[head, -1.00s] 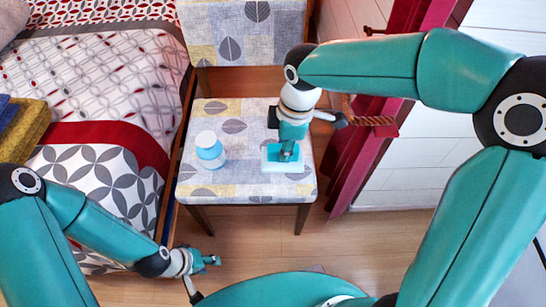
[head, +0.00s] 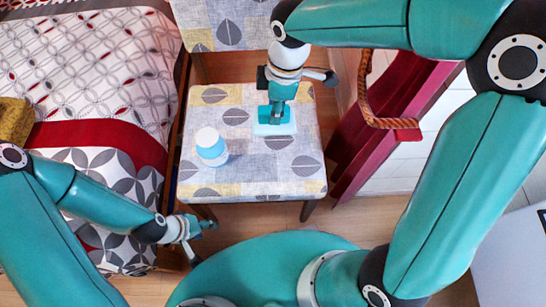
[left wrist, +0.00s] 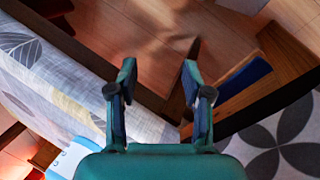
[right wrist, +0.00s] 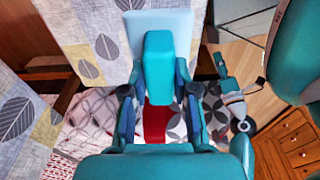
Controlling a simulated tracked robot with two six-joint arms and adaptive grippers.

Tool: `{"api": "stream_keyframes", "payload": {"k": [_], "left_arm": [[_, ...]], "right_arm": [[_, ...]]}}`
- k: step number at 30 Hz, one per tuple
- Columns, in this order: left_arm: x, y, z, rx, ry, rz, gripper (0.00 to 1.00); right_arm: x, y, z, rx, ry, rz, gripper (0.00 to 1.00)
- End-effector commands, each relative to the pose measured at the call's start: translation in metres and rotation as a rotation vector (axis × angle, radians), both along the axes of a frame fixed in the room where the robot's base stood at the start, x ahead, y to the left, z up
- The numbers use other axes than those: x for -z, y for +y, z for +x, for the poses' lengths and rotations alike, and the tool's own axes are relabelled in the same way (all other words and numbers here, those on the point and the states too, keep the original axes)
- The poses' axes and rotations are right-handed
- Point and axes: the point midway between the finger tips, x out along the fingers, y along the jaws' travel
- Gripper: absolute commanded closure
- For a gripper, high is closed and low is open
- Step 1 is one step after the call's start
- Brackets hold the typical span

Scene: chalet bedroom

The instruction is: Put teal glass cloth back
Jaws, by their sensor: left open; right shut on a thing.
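A pale blue flat piece with a thick teal part, which looks like the teal glass cloth (head: 284,128), is over the chair seat in the head view. My right gripper (head: 277,108) is shut on its teal part. In the right wrist view the cloth's pale panel (right wrist: 172,22) lies beyond the fingertips, with the teal part between the fingers. I cannot tell whether the cloth touches the seat. My left gripper (head: 208,225) is open and empty, low beside the chair's front left corner. Its spread fingers (left wrist: 158,66) show in the left wrist view.
A white and blue bottle (head: 210,148) stands on the patterned chair seat (head: 245,180), left of the cloth. The bed (head: 85,70) lies left, with a mustard towel (head: 14,122). A red curtain (head: 365,155) and brown rope (head: 365,105) are right of the chair.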

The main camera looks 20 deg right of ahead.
Motion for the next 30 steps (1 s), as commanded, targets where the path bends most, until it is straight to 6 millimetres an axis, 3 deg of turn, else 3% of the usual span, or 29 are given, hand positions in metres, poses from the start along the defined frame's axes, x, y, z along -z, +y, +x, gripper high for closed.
{"api": "stream_keyframes", "payload": {"k": [1,6,11,21,25,30], "left_arm": [[0.000,0.000,0.000,0.000,0.000,0.000,0.37],[0.004,0.000,0.000,0.000,0.000,0.000,0.12],[0.014,0.000,0.000,0.000,0.000,0.000,0.12],[0.041,0.000,0.000,0.000,0.000,0.000,0.12],[0.046,0.000,0.000,0.000,0.000,0.000,0.12],[0.048,0.000,0.000,0.000,0.000,0.000,0.12]], "right_arm": [[0.000,-0.001,0.000,0.003,-0.001,0.000,1.00],[0.010,-0.002,-0.001,0.006,0.002,0.000,1.00],[0.043,-0.003,-0.002,0.005,0.005,-0.002,1.00],[0.132,-0.003,-0.002,0.008,0.004,-0.001,1.00],[0.151,-0.003,-0.001,0.007,0.001,0.000,1.00],[0.160,-0.003,-0.001,0.008,0.000,0.000,1.00]]}}
